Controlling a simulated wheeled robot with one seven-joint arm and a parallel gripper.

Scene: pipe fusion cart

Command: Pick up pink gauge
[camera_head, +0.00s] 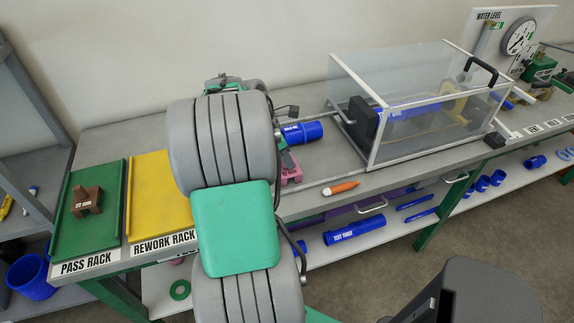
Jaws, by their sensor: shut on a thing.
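The pink gauge (291,172) shows at the right edge of my arm, on or just above the workbench; I cannot tell whether it touches the bench. Its left part is hidden behind my arm. My gripper (286,157) is mostly hidden by my large grey and green arm links; only a small part shows, right above the gauge. It is shut on the pink gauge.
A blue pipe piece (302,132) lies just behind the gauge. An orange marker (341,188) lies near the bench's front edge. A clear tank (400,140) stands right. Left are the yellow rework rack (150,190) and green pass rack (105,225), which bears a brown block (87,201).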

